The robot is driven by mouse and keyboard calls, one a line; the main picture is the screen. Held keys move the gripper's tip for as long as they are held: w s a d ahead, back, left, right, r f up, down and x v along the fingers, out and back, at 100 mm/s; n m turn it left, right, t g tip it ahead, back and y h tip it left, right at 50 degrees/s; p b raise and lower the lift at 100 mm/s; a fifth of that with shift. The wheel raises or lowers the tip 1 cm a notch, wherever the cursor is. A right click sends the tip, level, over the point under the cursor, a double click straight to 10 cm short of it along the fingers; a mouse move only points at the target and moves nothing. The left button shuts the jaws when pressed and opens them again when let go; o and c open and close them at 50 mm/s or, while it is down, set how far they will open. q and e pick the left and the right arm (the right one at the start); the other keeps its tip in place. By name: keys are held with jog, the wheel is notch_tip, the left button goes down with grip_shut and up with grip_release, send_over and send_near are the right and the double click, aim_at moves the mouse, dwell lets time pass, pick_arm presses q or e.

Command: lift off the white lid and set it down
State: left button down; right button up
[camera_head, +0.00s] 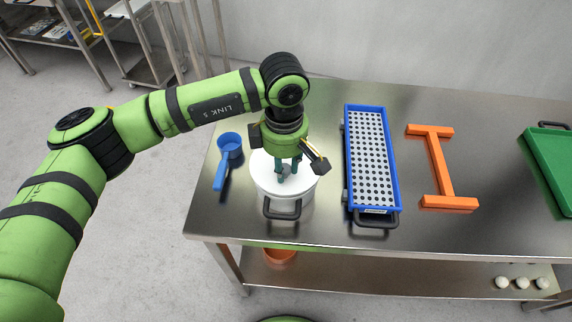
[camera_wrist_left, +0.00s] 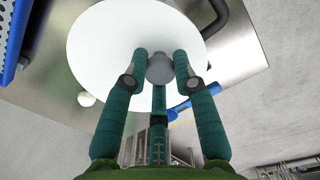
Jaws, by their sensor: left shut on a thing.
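The white lid (camera_head: 265,170) lies over the top of a white pot (camera_head: 262,197) with black handles, near the left end of the steel table. My left gripper (camera_head: 288,172) comes down from above and is shut on the lid's grey knob. In the left wrist view the fingers (camera_wrist_left: 160,72) close around the knob (camera_wrist_left: 160,68), with the lid (camera_wrist_left: 105,40) as a white disc behind. I cannot tell whether a small gap lies between lid and pot. My right gripper is not in view.
A blue scoop (camera_head: 230,147) lies left of the pot. A blue-rimmed perforated tray (camera_head: 371,160) stands close on the right, then an orange H-shaped piece (camera_head: 439,165) and a green tray (camera_head: 553,160). The steel table (camera_head: 320,222) has bare room at its front and back.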

pick_arm(q)
jog(key=shift+r+p, duration=0.75)
jog(key=shift+r, duration=1.85)
